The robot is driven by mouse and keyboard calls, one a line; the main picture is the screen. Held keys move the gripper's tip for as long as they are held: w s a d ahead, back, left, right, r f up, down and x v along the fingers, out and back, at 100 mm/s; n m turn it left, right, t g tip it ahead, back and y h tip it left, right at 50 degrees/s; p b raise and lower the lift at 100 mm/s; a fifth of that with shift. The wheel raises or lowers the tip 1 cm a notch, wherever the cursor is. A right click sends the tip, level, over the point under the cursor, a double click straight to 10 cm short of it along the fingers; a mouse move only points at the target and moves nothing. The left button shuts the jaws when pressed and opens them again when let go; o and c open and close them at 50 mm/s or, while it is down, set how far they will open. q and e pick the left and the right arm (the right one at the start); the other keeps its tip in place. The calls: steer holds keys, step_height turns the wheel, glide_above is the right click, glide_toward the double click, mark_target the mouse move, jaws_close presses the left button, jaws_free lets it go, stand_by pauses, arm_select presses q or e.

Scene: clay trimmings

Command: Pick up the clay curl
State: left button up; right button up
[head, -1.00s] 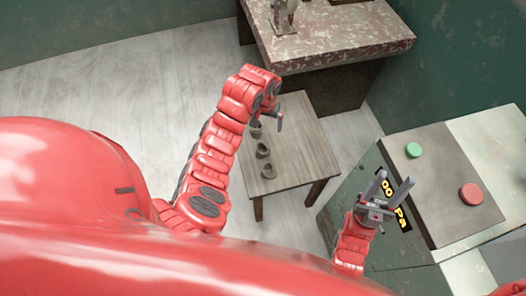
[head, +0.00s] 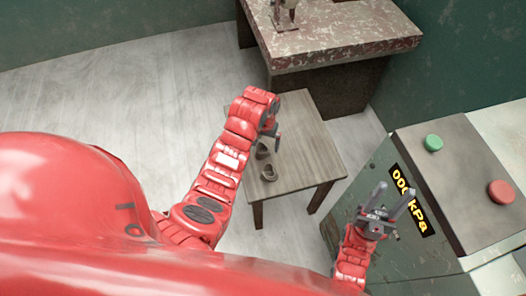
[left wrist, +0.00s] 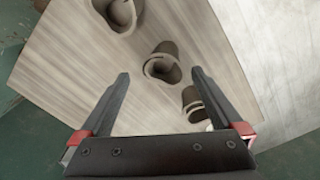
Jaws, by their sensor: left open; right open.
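Several brown clay curls lie on the small wooden table (head: 310,165). In the head view two show clearly, one nearer my left gripper (head: 262,151) and one closer to the table's front edge (head: 269,173). My left gripper (head: 275,140) is over the table's left part, pointing down. In the left wrist view three curls show: a middle curl (left wrist: 162,66) in line with the gap between the open fingers, one at the top (left wrist: 119,12), and one by the right finger (left wrist: 193,101), partly hidden. My right gripper (head: 396,196) is open and empty, away from the table.
A stone-topped bench (head: 335,42) stands behind the table. A cabinet with a pressure display (head: 408,200), a green button (head: 433,143) and a red button (head: 501,192) is at the right, close to my right gripper. The floor left of the table is clear.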

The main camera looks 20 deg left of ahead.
mark_target(263, 147)
arm_select(q)
steer(key=shift+w+a+f, duration=0.1)
steer(key=shift+f, duration=1)
steer(key=shift+w+a+f, duration=0.1)
steer(key=shift+f, duration=1)
steer(key=shift+s, duration=0.1)
steer(key=c, duration=1.4)
steer(key=shift+o, duration=0.2)
